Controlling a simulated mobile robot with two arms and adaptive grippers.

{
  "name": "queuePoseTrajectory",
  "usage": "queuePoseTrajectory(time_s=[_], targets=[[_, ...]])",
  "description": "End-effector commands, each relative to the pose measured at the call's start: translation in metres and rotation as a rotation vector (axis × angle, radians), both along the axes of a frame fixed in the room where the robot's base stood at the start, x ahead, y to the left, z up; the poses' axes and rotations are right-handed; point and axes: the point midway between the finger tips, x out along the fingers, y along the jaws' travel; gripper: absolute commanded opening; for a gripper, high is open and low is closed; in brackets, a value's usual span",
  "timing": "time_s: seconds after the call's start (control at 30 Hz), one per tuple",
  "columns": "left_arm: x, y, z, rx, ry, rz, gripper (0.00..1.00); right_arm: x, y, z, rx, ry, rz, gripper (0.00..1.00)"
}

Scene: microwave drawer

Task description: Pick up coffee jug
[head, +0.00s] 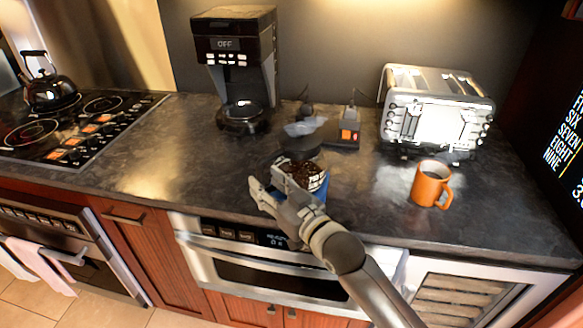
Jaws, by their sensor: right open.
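A blue container (321,190) filled with dark brown coffee stands near the counter's front edge, partly hidden by my right gripper (266,179). The gripper is open, its fingers pointing up and left at the container's left front side. I cannot tell whether they touch it. Just behind the container are a dark round piece and a translucent grey piece (303,127), whose full shape is unclear. A black coffee maker (238,62) marked OFF stands behind left, with a dark glossy round shape (243,112) at its base. Which of these is the jug is not clear. My left gripper is not in view.
An orange mug (431,185) and a silver toaster (436,112) stand to the right. A small dark box with an orange light (349,134) is behind the container. A kettle (50,88) sits on the stove at left. The counter between stove and container is clear.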

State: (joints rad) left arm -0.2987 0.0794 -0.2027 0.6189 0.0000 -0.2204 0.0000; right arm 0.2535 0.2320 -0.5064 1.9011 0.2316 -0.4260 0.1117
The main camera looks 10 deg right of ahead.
Motion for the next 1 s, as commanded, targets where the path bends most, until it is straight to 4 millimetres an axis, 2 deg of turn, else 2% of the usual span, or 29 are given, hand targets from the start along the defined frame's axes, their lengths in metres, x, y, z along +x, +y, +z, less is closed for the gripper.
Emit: queuePoseTrajectory(time_s=[0.07,0.17,0.3,0.57,0.9,1.0], targets=[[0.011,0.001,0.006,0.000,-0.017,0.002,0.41,0.010,0.006,0.003,0.001,0.001,0.000,0.40],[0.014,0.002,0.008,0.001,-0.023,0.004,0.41,0.020,0.012,0.002,0.001,0.001,0.001,0.40],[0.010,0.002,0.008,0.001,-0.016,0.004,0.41,0.028,0.017,0.001,0.000,0.000,0.001,0.40],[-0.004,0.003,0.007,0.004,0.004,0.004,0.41,0.029,0.018,0.000,-0.001,0.001,0.000,0.40],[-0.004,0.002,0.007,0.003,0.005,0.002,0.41,0.029,0.018,0.000,-0.001,0.001,0.000,0.00],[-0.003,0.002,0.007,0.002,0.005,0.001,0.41,0.029,0.018,0.000,-0.001,0.001,0.000,0.00]])
